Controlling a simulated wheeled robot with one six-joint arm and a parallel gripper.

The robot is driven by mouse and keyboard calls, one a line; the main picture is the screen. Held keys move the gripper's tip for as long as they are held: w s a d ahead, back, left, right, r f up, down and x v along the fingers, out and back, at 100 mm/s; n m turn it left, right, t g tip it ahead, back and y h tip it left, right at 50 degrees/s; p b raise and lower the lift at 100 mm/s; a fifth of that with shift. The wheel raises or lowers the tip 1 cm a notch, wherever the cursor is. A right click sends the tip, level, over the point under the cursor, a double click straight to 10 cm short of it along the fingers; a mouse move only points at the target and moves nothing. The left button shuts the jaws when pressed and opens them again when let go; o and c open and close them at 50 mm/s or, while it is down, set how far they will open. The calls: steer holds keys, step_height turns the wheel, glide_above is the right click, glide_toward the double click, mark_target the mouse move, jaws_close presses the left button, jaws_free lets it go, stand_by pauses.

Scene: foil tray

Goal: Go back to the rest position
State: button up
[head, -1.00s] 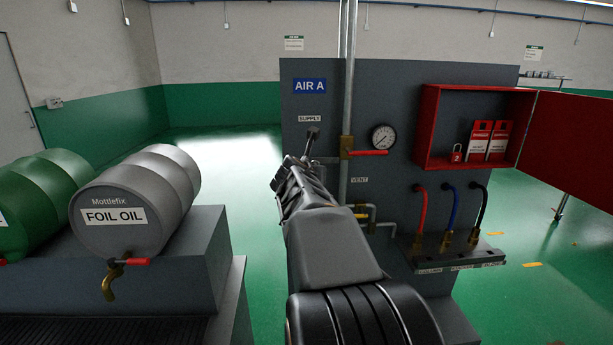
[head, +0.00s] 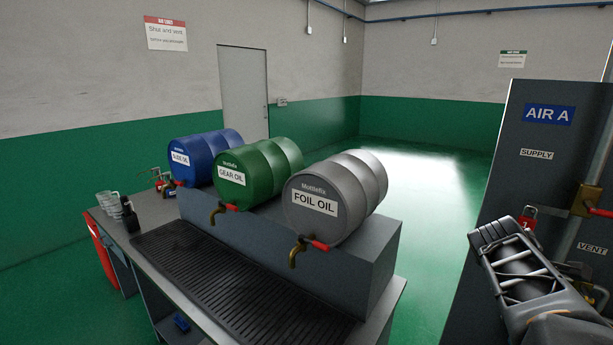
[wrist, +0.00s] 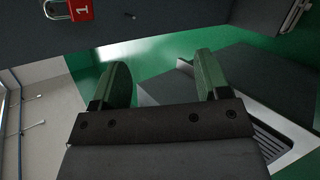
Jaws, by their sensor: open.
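My gripper (wrist: 166,80) shows in the wrist view with its two green-padded fingers spread wide and nothing between them. In the head view my arm reaches in at the lower right, its end close to the front of the grey AIR A panel (head: 534,165). A red padlock (head: 528,214) shows just above the arm's end, below the SUPPLY label. A red padlock marked 1 (wrist: 81,10) also shows at the top left of the wrist view, apart from the fingers. The arm hides part of the panel below.
A bench (head: 375,325) with a black grate stands left of my arm. Blue (head: 205,158), green (head: 258,173) and grey FOIL OIL (head: 335,198) drums lie on its raised step. Metal jugs (head: 110,205) stand at its far left end. Green floor (head: 425,215) is clear between bench and panel.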

steer(key=s+a+f+m+y, duration=0.2)
steer(key=a+f+m+y, duration=0.1)
steer(key=a, duration=0.6)
steer(key=s+a+f+m+y, duration=0.3)
steer(key=a+f+m, duration=0.1)
steer(key=a, duration=0.5)
steer(key=s+a+f+m+g+y, duration=0.1)
steer(key=s+a+f+m+y, duration=0.2)
steer(key=a, duration=0.6)
step_height(320, 180, down, 2)
steer(key=shift+a+m, duration=0.2)
steer(key=shift+m, duration=0.5)
steer(key=shift+s, duration=0.1)
steer(key=shift+c, duration=0.4)
